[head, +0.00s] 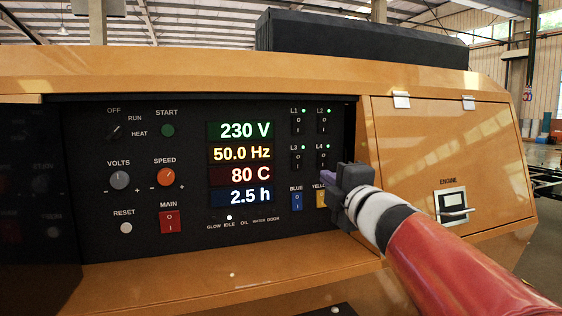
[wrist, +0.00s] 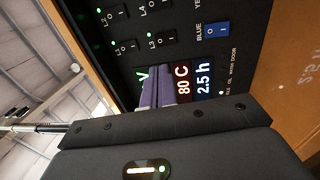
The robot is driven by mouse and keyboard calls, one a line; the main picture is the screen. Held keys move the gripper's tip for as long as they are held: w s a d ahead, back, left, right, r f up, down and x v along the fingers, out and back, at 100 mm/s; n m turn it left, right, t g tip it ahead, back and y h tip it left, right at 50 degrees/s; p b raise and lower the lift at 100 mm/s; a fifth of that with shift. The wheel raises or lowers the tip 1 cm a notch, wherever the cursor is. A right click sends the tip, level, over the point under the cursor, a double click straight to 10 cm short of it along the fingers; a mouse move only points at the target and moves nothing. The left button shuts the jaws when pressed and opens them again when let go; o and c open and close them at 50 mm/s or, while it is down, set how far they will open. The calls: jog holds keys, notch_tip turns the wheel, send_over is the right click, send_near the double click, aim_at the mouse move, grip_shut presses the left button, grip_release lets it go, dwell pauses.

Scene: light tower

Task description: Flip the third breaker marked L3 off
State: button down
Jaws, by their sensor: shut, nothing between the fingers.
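The L3 breaker (head: 297,161) is a small black rocker marked I and O, in the lower left of a two-by-two group on the black panel. A green light glows beside its label. It also shows in the wrist view (wrist: 166,40), near the top. My gripper (head: 322,183) is shut and empty, in front of the panel, below and right of L3 in the head view. Its purple-grey fingers (wrist: 154,92) also show in the wrist view, apart from L3 in the picture. Whether they touch the panel cannot be told.
L1 (head: 297,126), L2 (head: 323,125) and L4 (head: 322,158) surround L3, each with a green light. The blue switch (head: 297,201) and partly hidden yellow switch (head: 320,199) sit below. The orange housing frames the recessed panel; a ledge (head: 200,270) juts out below.

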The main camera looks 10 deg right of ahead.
aim_at(299, 156)
jog(key=x, duration=1.2)
jog(key=shift+w+p, duration=0.35)
jog(key=shift+p, duration=0.05)
jog(key=shift+w+a+r, duration=0.1)
jog(key=shift+w+r, duration=0.1)
jog(key=shift+w, duration=0.05)
